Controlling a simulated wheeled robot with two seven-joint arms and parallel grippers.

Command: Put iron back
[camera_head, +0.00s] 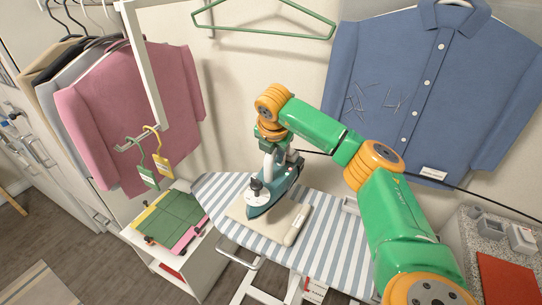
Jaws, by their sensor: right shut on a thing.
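The iron (281,189) is dark teal with a light soleplate edge. It is over a beige rest pad (293,226) on the striped ironing board (334,240). My right gripper (270,160) reaches down from above and is shut on the iron at its upper part. The iron looks tilted, with its nose toward the front left. I cannot tell whether its base touches the pad. The fingertips are partly hidden by the wrist. My left gripper is not in view.
A blue shirt (431,85) hangs on the wall at right. Pink and other garments (130,100) hang at left. A white cabinet (190,268) with a green folding board (172,222) stands left of the ironing board. A counter (490,232) is at right. A dark cord runs right from the iron.

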